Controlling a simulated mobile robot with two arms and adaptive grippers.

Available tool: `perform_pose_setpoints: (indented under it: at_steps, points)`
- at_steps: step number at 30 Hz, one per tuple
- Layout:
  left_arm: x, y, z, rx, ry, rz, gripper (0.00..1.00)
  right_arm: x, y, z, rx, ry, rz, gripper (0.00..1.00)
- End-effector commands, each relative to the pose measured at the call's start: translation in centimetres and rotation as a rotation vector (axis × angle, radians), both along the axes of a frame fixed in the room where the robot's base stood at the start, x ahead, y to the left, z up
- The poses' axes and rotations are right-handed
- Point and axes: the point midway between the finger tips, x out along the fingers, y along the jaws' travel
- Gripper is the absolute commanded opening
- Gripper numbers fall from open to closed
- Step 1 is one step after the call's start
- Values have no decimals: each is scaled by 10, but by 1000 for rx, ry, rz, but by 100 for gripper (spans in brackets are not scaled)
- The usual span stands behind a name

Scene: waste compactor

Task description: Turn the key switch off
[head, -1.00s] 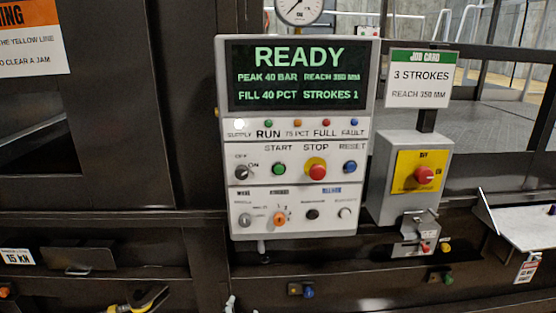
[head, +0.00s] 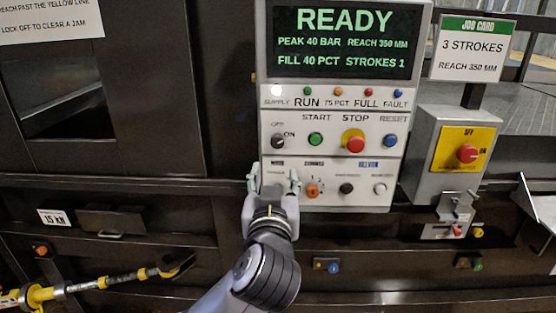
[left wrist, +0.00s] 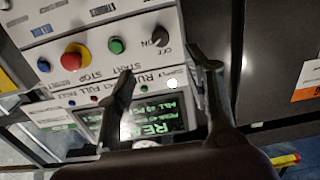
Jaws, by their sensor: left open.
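The key switch (head: 278,141) is a small dark knob marked OFF and ON at the left of the control panel (head: 335,160). I cannot tell its exact position. In the left wrist view the key switch (left wrist: 160,38) appears beyond the fingertips and between their lines. My left gripper (head: 273,180) is open and empty, its fingers apart, just below the key switch in the head view, covering the lower-left knob of the panel. In the left wrist view the left gripper (left wrist: 160,68) has its two fingers spread. My right gripper is not in view.
A green START button (head: 315,139) and a red STOP button (head: 355,143) sit right of the key switch. An orange selector (head: 312,190) is close to my gripper's right finger. A grey box with a red rotary switch (head: 467,153) stands further right.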

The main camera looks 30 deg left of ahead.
Motion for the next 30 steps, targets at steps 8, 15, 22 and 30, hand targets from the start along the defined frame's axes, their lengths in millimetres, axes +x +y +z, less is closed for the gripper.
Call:
perform_pose_setpoints:
  at_steps: [8,15,22,30]
  points:
    - [37,25,4,9,8,3,48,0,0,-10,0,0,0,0]
    - [82,53,5,7,8,1,48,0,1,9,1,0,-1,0]
    - [114,71,4,5,5,0,48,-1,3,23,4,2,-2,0]
    - [127,78,1,5,4,-3,48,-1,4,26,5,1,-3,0]
